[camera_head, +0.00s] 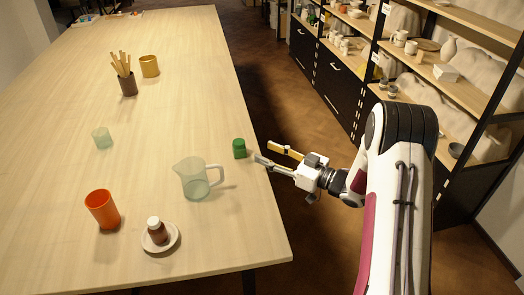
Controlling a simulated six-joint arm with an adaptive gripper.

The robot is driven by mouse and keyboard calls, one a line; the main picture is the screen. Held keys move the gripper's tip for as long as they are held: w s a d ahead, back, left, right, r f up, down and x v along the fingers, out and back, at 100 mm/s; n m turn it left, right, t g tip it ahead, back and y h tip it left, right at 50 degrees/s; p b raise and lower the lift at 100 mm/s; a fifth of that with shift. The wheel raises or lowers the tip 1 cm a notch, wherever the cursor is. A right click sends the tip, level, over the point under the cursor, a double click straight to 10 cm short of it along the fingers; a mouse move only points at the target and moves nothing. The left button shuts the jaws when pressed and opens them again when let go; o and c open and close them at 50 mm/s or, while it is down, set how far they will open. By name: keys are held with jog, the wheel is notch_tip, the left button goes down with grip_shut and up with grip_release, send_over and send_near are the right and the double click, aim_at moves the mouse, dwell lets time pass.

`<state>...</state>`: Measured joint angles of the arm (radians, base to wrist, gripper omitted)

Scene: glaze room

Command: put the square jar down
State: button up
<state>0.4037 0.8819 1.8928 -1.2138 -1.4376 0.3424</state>
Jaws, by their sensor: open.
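A small green jar (239,148) stands upright on the wooden table near its right edge. It looks like the square jar, though its shape is small in this view. My gripper (264,153) is open, with its two fingers pointing left at the table's right edge. The fingertips are just right of the jar, and a gap shows between jar and fingers. Nothing is held between the fingers.
A clear jug (194,180) stands left of the jar on the table (165,100). Shelves (470,95) stand right.

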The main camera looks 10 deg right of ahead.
jog(key=shift+s+d, duration=0.15)
jog(key=shift+r, duration=0.1)
dwell(0.5)
jog(key=s+d+r+m+h, duration=0.1)
jog(key=d+r+m+h, duration=0.4)
jog(key=r+h, duration=0.8)
jog(key=s+d+r+m+g+h, duration=0.1)
jog(key=s+r, duration=0.2)
jog(key=s, duration=0.4)
jog(key=s+d+r+m+g+h, duration=0.1)
jog(key=s+r, duration=0.1)
jog(key=s, duration=0.4)
jog(key=s+a+f+g, duration=0.1)
jog(key=s+a, duration=0.1)
jog(key=s, duration=0.7)
jog(key=s+a+f+m+g+y, duration=0.1)
jog(key=s+a+f+g, duration=0.1)
jog(key=s, duration=0.6)
jog(key=s+a+f+m+g+y, duration=0.1)
jog(key=s+a+g, duration=0.1)
jog(key=s, duration=0.7)
jog(key=shift+s+a+f, duration=0.25)
jog(key=shift+s+a, duration=0.1)
jog(key=shift+a, duration=0.4)
